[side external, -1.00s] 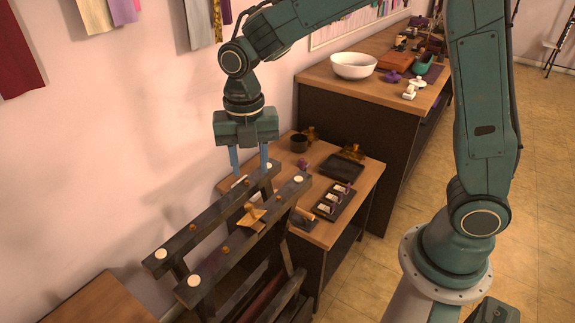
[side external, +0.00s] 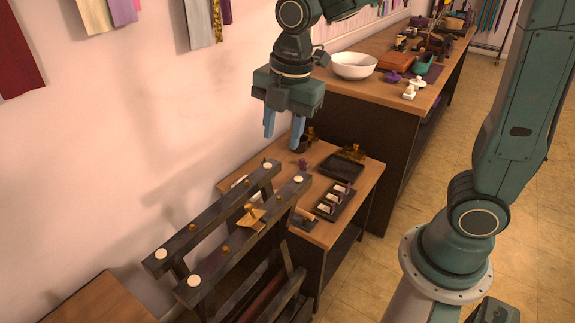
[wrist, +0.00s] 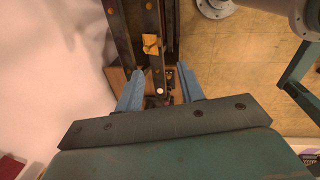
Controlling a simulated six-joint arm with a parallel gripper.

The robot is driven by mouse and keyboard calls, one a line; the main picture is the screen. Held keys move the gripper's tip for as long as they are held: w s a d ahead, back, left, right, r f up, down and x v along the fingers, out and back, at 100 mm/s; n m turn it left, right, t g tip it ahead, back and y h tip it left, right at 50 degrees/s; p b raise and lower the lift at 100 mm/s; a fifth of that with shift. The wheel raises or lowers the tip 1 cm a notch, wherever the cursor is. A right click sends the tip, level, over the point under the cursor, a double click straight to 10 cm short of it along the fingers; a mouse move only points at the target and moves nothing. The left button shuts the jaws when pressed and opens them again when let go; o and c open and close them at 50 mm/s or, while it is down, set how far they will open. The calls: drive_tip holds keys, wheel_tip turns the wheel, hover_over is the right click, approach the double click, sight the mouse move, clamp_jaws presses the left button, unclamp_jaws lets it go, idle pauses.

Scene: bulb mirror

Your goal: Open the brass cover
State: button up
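A brass piece (side external: 250,217) with an angular, folded shape sits between the two dark rails of a wooden rack; it looks like the brass cover. It also shows in the wrist view (wrist: 151,45), against a dark rail. I cannot tell whether it is open or closed. My gripper (side external: 283,140) hangs above the small table behind the rack, higher than the rails and apart from the brass piece. Its blue fingers are spread with nothing between them, as the wrist view (wrist: 160,72) also shows.
The rack's rails (side external: 222,258) have pale round end caps and small brass knobs. The small table (side external: 365,180) holds a dark cup (side external: 299,144), a black tray (side external: 341,168) and a dark holder (side external: 334,202) with several pale pieces. A white bowl (side external: 353,66) stands on the taller counter.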

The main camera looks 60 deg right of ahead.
drive_tip(key=s+d+r+m+t, duration=0.1)
drive_tip(key=s+d+r+m, duration=0.1)
drive_tip(key=s+m, duration=0.3)
drive_tip(key=s+d+r+m+t, duration=0.1)
drive_tip(key=s+d+r+m, duration=0.1)
drive_tip(key=s+m, duration=0.4)
drive_tip(key=shift+s+d+m+t, duration=0.15)
drive_tip(key=shift+d+m+t, duration=0.3)
drive_tip(key=shift+m, duration=0.95)
drive_tip(key=w+a+f+m+g, duration=0.2)
drive_tip(key=w+a+f, duration=0.2)
drive_tip(key=w, duration=0.5)
drive_tip(key=w+a+f+m+g, duration=0.2)
drive_tip(key=w+a+f+m, duration=0.1)
drive_tip(key=w, duration=0.6)
drive_tip(key=shift+a+f+m, duration=0.3)
drive_tip(key=shift+a+f, duration=0.45)
drive_tip(key=shift+a, duration=0.1)
